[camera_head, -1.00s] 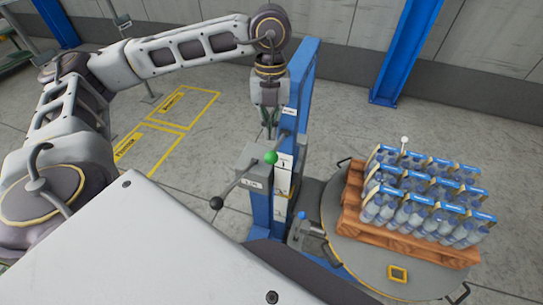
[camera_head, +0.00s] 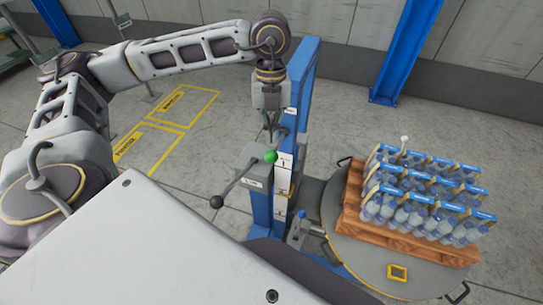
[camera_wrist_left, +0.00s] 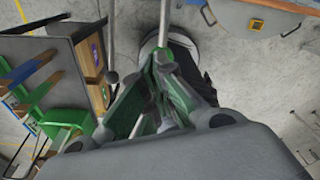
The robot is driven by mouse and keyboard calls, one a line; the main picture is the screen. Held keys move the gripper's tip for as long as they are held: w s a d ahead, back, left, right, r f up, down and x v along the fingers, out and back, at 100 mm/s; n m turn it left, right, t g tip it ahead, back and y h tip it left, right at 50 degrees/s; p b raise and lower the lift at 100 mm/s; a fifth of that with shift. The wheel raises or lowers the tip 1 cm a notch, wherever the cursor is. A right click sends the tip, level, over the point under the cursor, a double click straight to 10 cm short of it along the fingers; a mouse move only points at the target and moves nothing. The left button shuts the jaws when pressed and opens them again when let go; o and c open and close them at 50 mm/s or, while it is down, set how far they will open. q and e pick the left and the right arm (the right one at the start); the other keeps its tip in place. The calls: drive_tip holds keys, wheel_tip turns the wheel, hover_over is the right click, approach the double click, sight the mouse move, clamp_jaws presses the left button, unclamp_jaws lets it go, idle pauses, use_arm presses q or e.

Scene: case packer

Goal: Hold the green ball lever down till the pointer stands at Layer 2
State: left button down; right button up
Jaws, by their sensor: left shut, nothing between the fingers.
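The green ball (camera_head: 270,157) of the lever shows at the top of a grey control box (camera_head: 250,168) beside the blue mast. My left gripper (camera_head: 271,138) is shut and empty, pointing down just above the ball; whether it touches the ball I cannot tell. My right gripper is not in view.
A second lever with a black ball (camera_head: 216,202) sticks out left of the box. The blue mast (camera_head: 302,85) stands close behind my gripper. At right, a round turntable (camera_head: 365,262) carries a wooden pallet (camera_head: 350,212) with bottle packs (camera_head: 425,200).

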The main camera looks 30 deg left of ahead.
use_arm(q)
drive_tip(key=shift+s+d+f+b, duration=0.1)
drive_tip(key=shift+f+b, duration=0.05)
drive_tip(key=shift+f, duration=0.65)
drive_tip(key=shift+s+f+b, duration=0.1)
drive_tip(key=shift+f+b, duration=0.05)
drive_tip(key=shift+f, duration=0.6)
drive_tip(key=shift+s+f+b, duration=0.1)
drive_tip(key=shift+f+b, duration=0.45)
drive_tip(key=shift+f, duration=0.75)
drive_tip(key=shift+f, duration=0.1)
drive_tip(key=shift+d+f+b, duration=0.1)
drive_tip(key=shift+f+b, duration=1.45)
drive_tip(key=shift+b, duration=0.1)
drive_tip(key=shift+r, duration=0.15)
drive_tip(key=shift+w+a+r, duration=0.5)
drive_tip(key=shift+w+a, duration=0.45)
drive_tip(key=shift+w, duration=0.35)
approach(271, 154)
drive_tip(key=w+a, duration=0.1)
drive_tip(key=w, duration=0.1)
drive_tip(key=w+a+r, duration=0.1)
drive_tip(key=shift+w+a+r, duration=0.25)
drive_tip(key=shift+w+a, duration=0.1)
drive_tip(key=shift+w, duration=0.05)
